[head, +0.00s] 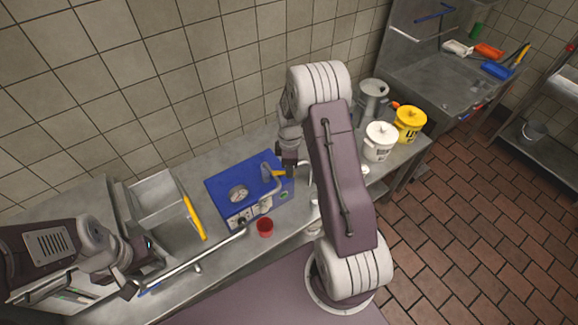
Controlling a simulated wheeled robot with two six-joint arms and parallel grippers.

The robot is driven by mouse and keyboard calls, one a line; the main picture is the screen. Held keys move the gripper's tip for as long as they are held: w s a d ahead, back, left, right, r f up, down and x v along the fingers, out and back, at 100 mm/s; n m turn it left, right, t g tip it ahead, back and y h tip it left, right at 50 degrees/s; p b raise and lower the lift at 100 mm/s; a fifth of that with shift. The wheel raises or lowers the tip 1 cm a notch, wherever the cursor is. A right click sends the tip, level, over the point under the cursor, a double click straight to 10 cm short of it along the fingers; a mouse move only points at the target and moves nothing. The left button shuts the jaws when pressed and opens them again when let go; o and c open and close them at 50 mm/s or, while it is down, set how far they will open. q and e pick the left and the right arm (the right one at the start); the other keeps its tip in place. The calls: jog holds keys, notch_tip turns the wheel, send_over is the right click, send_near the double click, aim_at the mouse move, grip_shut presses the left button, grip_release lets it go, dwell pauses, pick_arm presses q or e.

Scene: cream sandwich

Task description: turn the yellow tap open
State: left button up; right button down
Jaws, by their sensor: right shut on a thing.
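The yellow tap (278,173) is a small yellow lever on the right side of the blue machine (222,187), beside a bent grey pipe. My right gripper (288,164) reaches down to it from above and is shut on it. The gripper partly hides the lever, so its exact angle is hard to tell. My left gripper (132,283) is low at the left, away from the tap, near a long metal bar. Its fingers are too dark and small to read.
White (380,142) and yellow (409,124) buckets and a steel pot (372,92) stand at right. My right arm hides some counter.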

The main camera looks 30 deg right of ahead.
jog(key=shift+s+a+r+m+b, duration=0.1)
jog(key=shift+s+a+m, duration=0.25)
jog(key=shift+m, duration=1)
jog(key=shift+s+a+r+m+b, duration=0.2)
jog(key=shift+a+m, duration=0.3)
jog(key=shift+m, duration=0.9)
jog(key=shift+s+a+f+m+b, duration=0.1)
jog(key=shift+s+a+m, duration=0.3)
jog(key=shift+m, duration=0.95)
jog(key=c, duration=1.4)
grip_release()
jog(key=shift+o, duration=0.2)
jog(key=shift+s+a, duration=0.1)
